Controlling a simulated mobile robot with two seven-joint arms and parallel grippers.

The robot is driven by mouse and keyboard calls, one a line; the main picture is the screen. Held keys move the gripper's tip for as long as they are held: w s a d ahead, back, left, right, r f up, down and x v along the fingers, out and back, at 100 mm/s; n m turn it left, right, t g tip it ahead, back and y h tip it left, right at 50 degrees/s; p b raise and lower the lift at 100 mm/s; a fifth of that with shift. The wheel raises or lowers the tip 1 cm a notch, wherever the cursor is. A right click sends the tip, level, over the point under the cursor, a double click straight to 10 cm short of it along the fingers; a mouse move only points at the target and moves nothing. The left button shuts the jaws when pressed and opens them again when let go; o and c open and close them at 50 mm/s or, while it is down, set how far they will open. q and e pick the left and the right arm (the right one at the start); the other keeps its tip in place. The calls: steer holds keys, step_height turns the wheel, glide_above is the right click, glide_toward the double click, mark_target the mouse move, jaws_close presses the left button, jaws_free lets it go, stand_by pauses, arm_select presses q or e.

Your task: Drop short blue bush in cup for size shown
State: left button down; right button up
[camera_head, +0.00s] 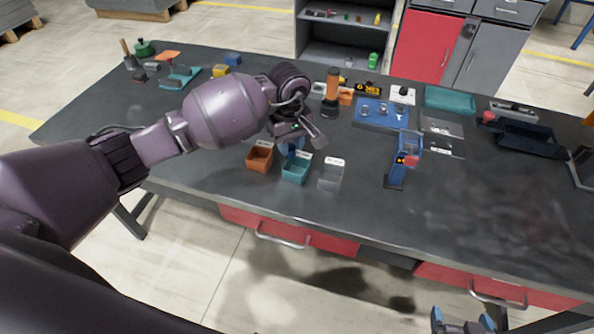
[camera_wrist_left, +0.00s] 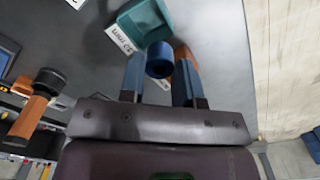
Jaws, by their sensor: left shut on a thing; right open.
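My left gripper (camera_head: 292,147) is just above the row of small cups; in the left wrist view its two blue fingers (camera_wrist_left: 160,70) are shut on a short blue bush (camera_wrist_left: 159,65). The bush is a cylinder with a dark end. The teal cup (camera_head: 295,173) is in the middle of the row and also shows in the left wrist view (camera_wrist_left: 130,35), where the bush overlaps its edge. The orange cup (camera_head: 260,160) stands left of it, partly behind a finger in the wrist view. A grey see-through cup (camera_head: 331,176) stands right. My right gripper (camera_head: 464,322) is open and empty at the bottom edge.
An orange-handled tool (camera_head: 332,90) stands behind the cups. A blue tray (camera_head: 381,114) and a blue stand (camera_head: 397,175) are to the right. A dark tray (camera_head: 525,135) lies farther right. The table front right of the cups is mostly clear.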

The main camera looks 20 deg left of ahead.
arm_select(q)
steer(key=shift+f, duration=0.1)
steer(key=c, duration=0.8)
jaws_free()
steer(key=shift+o, duration=0.2)
step_height(320, 180, up, 11)
steer(key=shift+f, duration=0.1)
